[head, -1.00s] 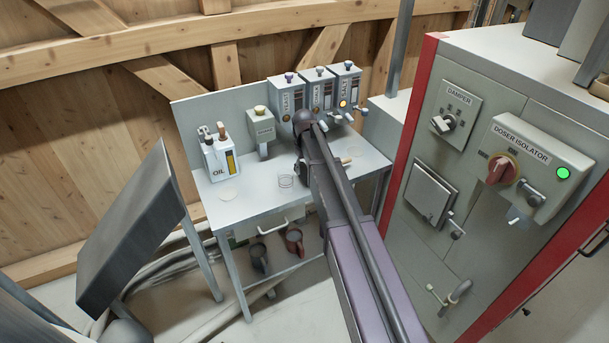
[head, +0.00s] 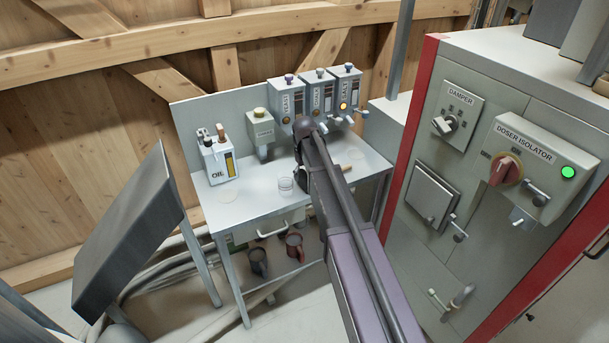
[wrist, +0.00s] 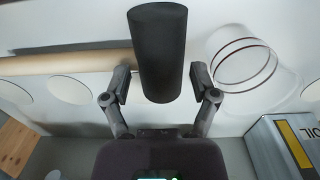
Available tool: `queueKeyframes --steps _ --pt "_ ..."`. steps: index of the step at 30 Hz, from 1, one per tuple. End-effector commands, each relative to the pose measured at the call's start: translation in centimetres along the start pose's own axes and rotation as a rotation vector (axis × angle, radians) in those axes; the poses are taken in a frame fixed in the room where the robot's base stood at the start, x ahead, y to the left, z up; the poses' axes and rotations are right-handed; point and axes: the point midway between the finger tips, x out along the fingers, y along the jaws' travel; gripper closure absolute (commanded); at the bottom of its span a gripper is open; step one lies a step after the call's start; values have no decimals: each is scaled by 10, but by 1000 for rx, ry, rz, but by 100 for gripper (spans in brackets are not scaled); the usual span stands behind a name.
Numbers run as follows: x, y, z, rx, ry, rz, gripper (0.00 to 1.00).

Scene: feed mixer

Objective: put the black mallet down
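The black mallet's head (wrist: 158,50) is a dark cylinder in the middle of the wrist view, between my two fingers. Its pale wooden handle (wrist: 70,64) runs to the left there. In the head view the handle's end (head: 345,167) shows just right of my gripper (head: 302,178), over the grey-white table (head: 240,215); my arm hides most of the mallet. It appears to lie on the tabletop. In the wrist view my gripper (wrist: 161,85) stands open, with a narrow gap between each finger pad and the head.
A clear glass (head: 286,185) stands just left of my gripper. An oil can (head: 219,161) stands farther left. Dispensers (head: 318,95) line the table's back. Pale discs mark the tabletop. Mugs (head: 294,247) sit below. A red-edged cabinet (head: 410,140) rises at the right.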

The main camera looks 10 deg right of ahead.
Motion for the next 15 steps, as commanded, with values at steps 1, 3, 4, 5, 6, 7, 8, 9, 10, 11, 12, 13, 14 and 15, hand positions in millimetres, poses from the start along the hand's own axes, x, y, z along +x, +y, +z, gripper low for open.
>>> queueKeyframes --steps 1,3,4,5,6,7,8,9,10,11,12,13,14,15 --pt "0 0 0 0 0 0 23" --pt "0 0 0 0 0 0 23" --pt "0 0 0 0 0 0 23" --pt "0 0 0 0 0 0 23" --pt "0 0 0 0 0 0 23" --pt "0 0 0 0 0 0 23" --pt "-1 0 0 0 0 0 23" --pt "-1 0 0 0 0 0 23" --pt "-2 0 0 0 0 0 23" --pt "-2 0 0 0 0 0 23" --pt "-4 0 0 0 0 0 23" --pt "-5 0 0 0 0 0 23" --pt "-6 0 0 0 0 0 23" --pt "-8 0 0 0 0 0 23"
